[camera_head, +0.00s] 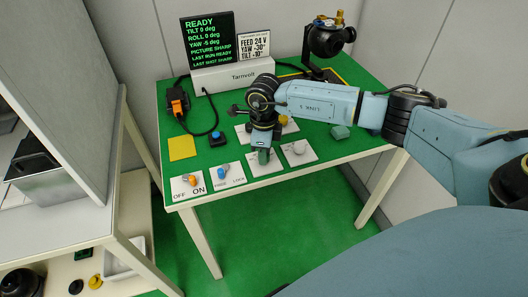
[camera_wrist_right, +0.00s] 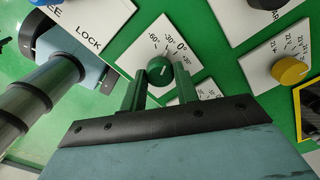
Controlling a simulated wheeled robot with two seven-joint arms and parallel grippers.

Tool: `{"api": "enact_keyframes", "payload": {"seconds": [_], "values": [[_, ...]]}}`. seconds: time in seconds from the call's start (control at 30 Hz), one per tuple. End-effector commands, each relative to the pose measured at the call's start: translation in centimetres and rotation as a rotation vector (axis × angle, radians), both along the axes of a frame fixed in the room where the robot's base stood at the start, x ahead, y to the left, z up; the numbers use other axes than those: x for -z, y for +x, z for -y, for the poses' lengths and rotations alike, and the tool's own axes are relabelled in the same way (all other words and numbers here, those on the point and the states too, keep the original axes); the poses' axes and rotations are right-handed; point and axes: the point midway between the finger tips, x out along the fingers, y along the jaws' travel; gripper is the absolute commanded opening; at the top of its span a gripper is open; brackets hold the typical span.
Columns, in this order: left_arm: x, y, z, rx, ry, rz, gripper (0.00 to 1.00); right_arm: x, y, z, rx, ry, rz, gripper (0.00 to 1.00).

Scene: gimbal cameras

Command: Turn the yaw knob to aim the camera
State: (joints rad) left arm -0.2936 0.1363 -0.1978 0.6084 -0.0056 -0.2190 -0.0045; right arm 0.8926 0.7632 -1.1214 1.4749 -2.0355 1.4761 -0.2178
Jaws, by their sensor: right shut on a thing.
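The green knob (camera_wrist_right: 160,70) sits on a white card with a degree scale marked -60°, -30°, 0° and +30°. Its white line points near 0°. I take it for the yaw knob, though its name is hidden. My right gripper (camera_wrist_right: 160,82) is shut on it, one green finger on each side. In the head view the same gripper (camera_head: 263,152) points down at the knob card. The screen (camera_head: 208,42) reads READY, tilt 0, roll 0, yaw -5 deg, picture sharp. The black gimbal camera (camera_head: 326,40) stands at the back right.
A note (camera_head: 254,45) reads feed 24 V, yaw about -30°, tilt about -10°. Neighbouring cards carry a grey knob (camera_head: 298,148), a yellow knob (camera_wrist_right: 290,70), a blue knob (camera_head: 222,173) and an orange ON/OFF switch (camera_head: 190,181). A blue button (camera_head: 216,138) stands further left.

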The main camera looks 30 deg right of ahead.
Motion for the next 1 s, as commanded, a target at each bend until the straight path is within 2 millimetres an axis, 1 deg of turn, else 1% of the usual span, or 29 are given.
{"api": "enact_keyframes", "payload": {"seconds": [0.2,0.57,0.6,0.77,1.0], "values": [[0.14,0.03,-0.05,0.000,0.001,0.000,0.36,-0.12,0.11,-0.01,-0.033,0.002,0.004,0.07],[0.16,0.06,0.28,-0.002,-0.003,0.000,0.36,-0.16,0.12,-0.03,-0.036,0.002,0.004,0.07],[0.17,0.06,0.30,-0.002,-0.004,0.001,0.36,-0.15,0.12,-0.03,-0.036,0.002,0.004,0.32],[0.17,0.07,0.35,-0.002,-0.005,0.001,0.36,-0.11,0.09,-0.03,-0.036,0.002,0.003,0.52],[0.17,0.09,0.37,-0.001,-0.004,0.001,0.36,-0.06,0.04,-0.02,-0.036,0.001,0.002,0.52]]}}
